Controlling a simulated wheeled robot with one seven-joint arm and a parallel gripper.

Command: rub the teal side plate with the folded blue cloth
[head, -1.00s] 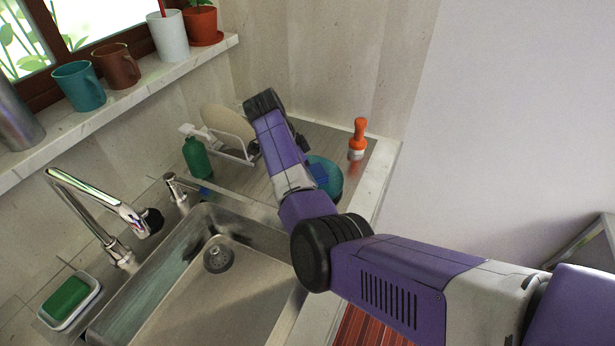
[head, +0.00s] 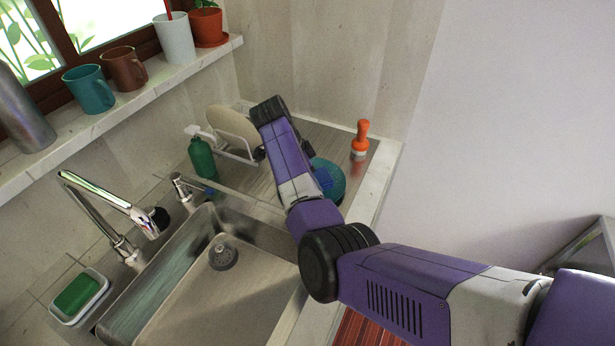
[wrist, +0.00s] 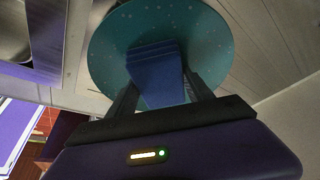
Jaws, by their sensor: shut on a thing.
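The teal side plate (head: 334,190) lies on the ridged metal drainboard, partly hidden behind my arm in the head view. In the wrist view the speckled plate (wrist: 110,45) fills the upper middle. The folded blue cloth (wrist: 155,75) is between the fingers of my gripper (wrist: 160,92), which is shut on it. The cloth lies over the plate's middle in that view; I cannot tell if it presses on the surface. In the head view a bit of the blue cloth (head: 323,178) shows over the plate.
An orange-handled brush (head: 361,140) stands right of the plate. A white dish rack (head: 238,152) with a cream plate (head: 232,127) and a green bottle (head: 202,158) are to the left. The sink (head: 250,280) and tap (head: 110,205) are in front.

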